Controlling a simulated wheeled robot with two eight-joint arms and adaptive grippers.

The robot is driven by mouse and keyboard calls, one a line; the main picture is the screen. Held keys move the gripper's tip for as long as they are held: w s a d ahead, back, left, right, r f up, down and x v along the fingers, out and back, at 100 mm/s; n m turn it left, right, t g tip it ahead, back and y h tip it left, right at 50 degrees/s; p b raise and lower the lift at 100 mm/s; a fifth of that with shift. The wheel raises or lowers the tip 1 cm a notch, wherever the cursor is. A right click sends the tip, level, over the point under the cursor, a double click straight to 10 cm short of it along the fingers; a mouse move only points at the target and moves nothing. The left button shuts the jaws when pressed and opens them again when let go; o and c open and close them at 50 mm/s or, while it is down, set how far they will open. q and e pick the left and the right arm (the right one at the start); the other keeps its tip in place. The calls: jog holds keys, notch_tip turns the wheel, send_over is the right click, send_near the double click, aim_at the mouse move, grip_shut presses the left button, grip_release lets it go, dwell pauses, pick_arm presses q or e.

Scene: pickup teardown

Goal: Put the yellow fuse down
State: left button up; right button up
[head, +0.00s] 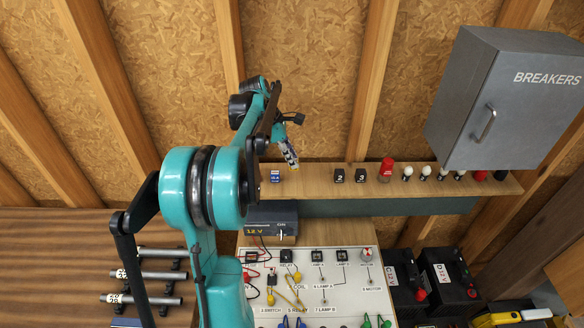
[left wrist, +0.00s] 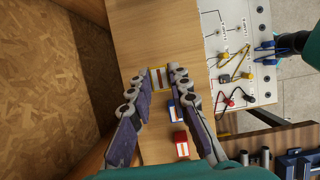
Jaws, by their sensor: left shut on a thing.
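My left gripper (head: 289,154) is held in front of the wall, just above the left part of the wooden shelf (head: 310,187). It is shut on the yellow fuse (left wrist: 158,77), a small block with yellow edges and a pale, striped face. In the left wrist view the fuse sits between the fingertips of my left gripper (left wrist: 160,80), over the bare shelf (left wrist: 150,35). I cannot tell whether the fuse touches the shelf. In the head view the fuse is small and partly covered by the fingers. My right gripper is not in view.
A blue fuse (left wrist: 173,110) and a red fuse (left wrist: 180,142) stand on the shelf near the fingers. Black blocks marked 2 (head: 339,176) and 3 (head: 361,176) stand further right. The grey breaker cabinet (head: 510,100) hangs at right. A wired panel (head: 325,285) lies below.

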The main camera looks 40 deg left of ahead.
pick_arm(q)
notch_tip(320, 180, down, 4)
jog(key=shift+a+f, duration=0.1)
jog(key=shift+a, duration=0.05)
dwell(0.3)
jog(key=o, duration=0.9)
jog(key=shift+f, duration=0.1)
